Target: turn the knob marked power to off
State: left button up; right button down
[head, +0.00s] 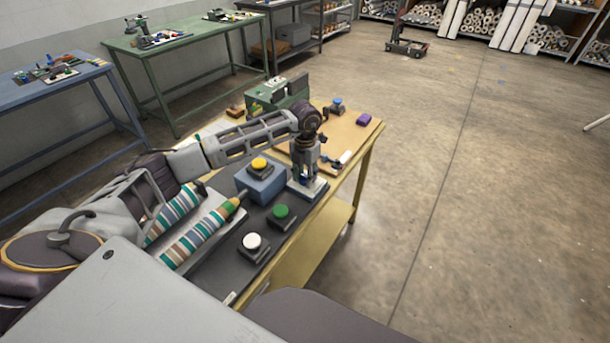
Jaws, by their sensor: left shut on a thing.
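My left gripper (304,178) points down at the right part of the dark panel (228,268) on the yellow table. It is shut on a knob that its fingers hide almost wholly. The knob's base is a pale plate (318,188) with a dark rim, near the table's right edge. I cannot read any marking or see the knob's angle. My right gripper is not in view.
Beside the gripper stand a yellow button (259,162) on a blue box, a green button (280,211) and a white button (252,241). Striped rollers (200,236) lie left. A green machine (268,96) and a purple block (363,119) are behind. Floor at right is clear.

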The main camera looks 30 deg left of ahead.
pick_arm(q)
jog(key=shift+r, duration=0.1)
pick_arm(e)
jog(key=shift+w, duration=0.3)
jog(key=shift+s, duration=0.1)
